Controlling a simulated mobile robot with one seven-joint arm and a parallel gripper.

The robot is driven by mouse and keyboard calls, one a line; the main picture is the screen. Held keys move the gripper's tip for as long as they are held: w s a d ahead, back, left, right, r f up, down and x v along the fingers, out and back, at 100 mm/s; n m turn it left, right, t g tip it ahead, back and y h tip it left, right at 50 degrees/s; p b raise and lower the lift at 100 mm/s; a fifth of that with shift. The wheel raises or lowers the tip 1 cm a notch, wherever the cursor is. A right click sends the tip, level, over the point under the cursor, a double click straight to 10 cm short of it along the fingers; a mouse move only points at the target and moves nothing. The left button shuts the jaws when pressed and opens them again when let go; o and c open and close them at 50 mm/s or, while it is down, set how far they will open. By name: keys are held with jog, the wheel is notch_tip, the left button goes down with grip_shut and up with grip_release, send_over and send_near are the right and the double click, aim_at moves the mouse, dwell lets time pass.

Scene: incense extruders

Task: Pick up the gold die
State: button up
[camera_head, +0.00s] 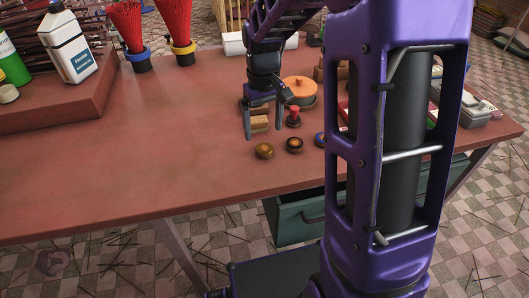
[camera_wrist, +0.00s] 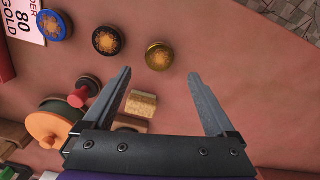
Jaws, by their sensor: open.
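The gold die (camera_head: 264,150) is a small round disc with a patterned top, lying flat on the reddish table. In the wrist view the gold die (camera_wrist: 159,56) lies just beyond the fingertips, between their lines. My gripper (camera_head: 263,133) points down, open and empty, above the table near the die. It also shows in the wrist view (camera_wrist: 159,76), with nothing between its fingers. A black-rimmed die (camera_head: 295,145) lies beside the gold one, also seen in the wrist view (camera_wrist: 108,40). A blue die (camera_head: 320,139) is partly hidden by my arm; it shows fully in the wrist view (camera_wrist: 54,25).
Behind my gripper are a wooden block (camera_head: 260,123), a red-handled stamp (camera_head: 293,117) and an orange-lidded pot (camera_head: 299,88). A bottle (camera_head: 66,42) and red incense bundles (camera_head: 177,35) stand at back left. The table's left front is clear.

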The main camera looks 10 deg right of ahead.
aim_at(264, 148)
jog(key=f, duration=0.2)
jog(key=f+b, duration=0.1)
jog(key=f, duration=0.3)
jog(key=shift+s+d+f, duration=0.1)
jog(key=shift+s+f, duration=0.15)
jog(key=shift+r, duration=0.1)
grip_shut()
